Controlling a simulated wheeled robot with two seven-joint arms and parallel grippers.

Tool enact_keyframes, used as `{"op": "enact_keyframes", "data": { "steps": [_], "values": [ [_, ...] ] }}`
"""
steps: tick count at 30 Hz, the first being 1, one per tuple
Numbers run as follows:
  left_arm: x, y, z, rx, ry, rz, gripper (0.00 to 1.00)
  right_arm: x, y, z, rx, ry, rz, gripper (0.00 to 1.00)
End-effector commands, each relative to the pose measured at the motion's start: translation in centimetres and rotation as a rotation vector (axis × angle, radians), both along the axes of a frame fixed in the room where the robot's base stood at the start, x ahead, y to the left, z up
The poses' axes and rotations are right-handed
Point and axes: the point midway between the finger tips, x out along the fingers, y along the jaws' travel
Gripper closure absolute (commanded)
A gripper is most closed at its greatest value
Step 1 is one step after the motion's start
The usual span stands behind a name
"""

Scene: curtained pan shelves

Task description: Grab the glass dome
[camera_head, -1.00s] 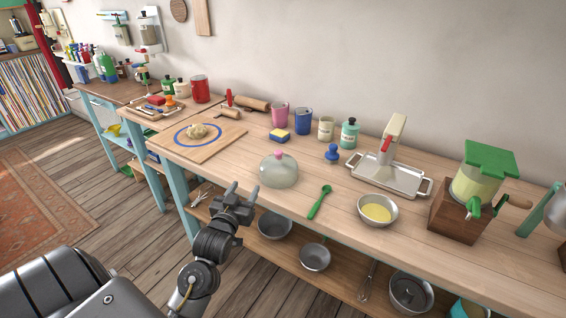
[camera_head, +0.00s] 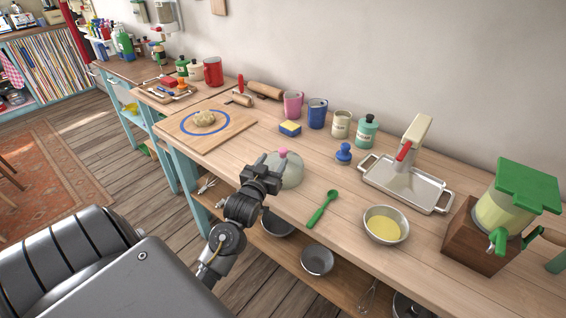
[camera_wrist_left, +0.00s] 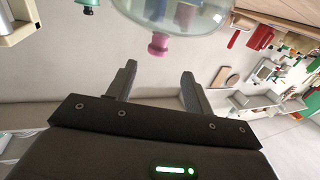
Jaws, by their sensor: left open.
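The glass dome (camera_head: 290,172) is clear with a pink knob and stands on the wooden worktop, near its front edge. My left gripper (camera_head: 270,160) is in front of it in the head view and hides its left part. In the left wrist view the dome (camera_wrist_left: 185,14) is at the top, with its pink knob (camera_wrist_left: 158,44) just beyond the fingertips. My left gripper (camera_wrist_left: 157,80) is open and empty there, its two fingers apart on either side of the knob's line. My right gripper is not in view.
A green spoon (camera_head: 322,208) and a bowl of yellow liquid (camera_head: 386,225) lie right of the dome. A blue stamp-like knob (camera_head: 344,153) and a sponge (camera_head: 290,129) stand behind it. A round-marked board with dough (camera_head: 226,128) is to the left.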

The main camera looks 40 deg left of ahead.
Motion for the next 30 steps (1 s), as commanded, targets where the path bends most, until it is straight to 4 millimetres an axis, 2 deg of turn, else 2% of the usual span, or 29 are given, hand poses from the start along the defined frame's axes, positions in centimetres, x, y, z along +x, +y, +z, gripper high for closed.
{"op": "enact_keyframes", "data": {
  "steps": [4,11,17,21,30],
  "values": [
    [1.7,0.6,0.1,-0.001,0.001,0.002,0.48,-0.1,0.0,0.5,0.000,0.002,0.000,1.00],
    [2.2,0.9,0.0,-0.001,0.001,0.004,0.48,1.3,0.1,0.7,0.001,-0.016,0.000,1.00],
    [4.9,1.3,0.1,-0.003,0.001,0.004,0.48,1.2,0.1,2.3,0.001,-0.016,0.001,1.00],
    [6.5,1.8,-0.1,-0.001,0.001,0.005,0.48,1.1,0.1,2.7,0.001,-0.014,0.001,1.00],
    [7.1,2.0,-0.3,-0.001,0.000,0.004,0.48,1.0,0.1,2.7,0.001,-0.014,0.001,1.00]
  ]
}}
